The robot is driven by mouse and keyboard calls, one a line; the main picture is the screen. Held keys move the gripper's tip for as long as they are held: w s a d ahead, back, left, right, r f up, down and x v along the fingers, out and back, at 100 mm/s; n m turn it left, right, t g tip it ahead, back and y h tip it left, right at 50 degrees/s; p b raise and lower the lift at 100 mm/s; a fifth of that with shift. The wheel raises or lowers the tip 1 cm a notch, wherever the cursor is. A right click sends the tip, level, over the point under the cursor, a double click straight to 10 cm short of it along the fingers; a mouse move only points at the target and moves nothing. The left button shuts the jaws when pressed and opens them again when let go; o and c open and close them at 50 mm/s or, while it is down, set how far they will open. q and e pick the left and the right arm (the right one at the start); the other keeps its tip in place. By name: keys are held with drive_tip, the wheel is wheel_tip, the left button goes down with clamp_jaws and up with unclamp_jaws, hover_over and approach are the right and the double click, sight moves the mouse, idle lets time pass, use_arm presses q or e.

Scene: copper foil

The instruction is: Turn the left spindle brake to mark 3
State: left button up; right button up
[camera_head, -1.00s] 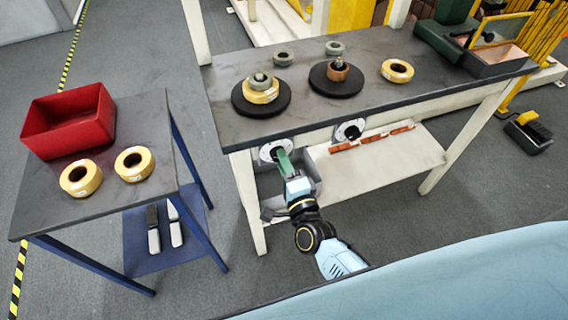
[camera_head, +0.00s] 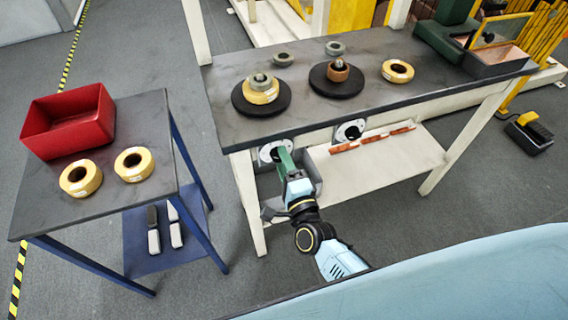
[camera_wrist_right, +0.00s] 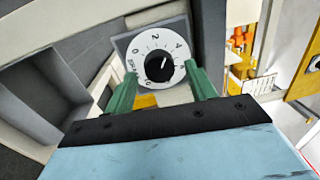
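The left spindle brake is a round white dial (camera_head: 265,154) with a black knob, set under the front edge of the workbench. In the right wrist view the dial (camera_wrist_right: 147,46) shows numbers, and its black knob (camera_wrist_right: 159,67) has a light line pointing up and right, seemingly between 2 and 4. My right gripper (camera_head: 282,152) is in front of this dial and hides part of it. In the wrist view its green fingers (camera_wrist_right: 160,71) are apart, one on each side of the knob, with gaps visible. My left gripper is not in view.
A second dial (camera_head: 349,131) sits to the right under the same edge. The workbench (camera_head: 225,118) carries two black discs (camera_head: 246,106) (camera_head: 322,86) with rings. A grey bin (camera_head: 315,165) stands close beside my right gripper. A side table (camera_head: 110,205) holds a red bin (camera_head: 70,120).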

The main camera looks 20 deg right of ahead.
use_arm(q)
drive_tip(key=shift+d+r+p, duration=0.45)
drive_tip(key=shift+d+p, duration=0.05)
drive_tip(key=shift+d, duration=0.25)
use_arm(e)
drive_tip(key=s, duration=1.3)
drive_tip(key=shift+s+d+f, duration=0.2)
drive_tip(key=shift+d+f, duration=0.1)
drive_tip(key=shift+f, duration=0.15)
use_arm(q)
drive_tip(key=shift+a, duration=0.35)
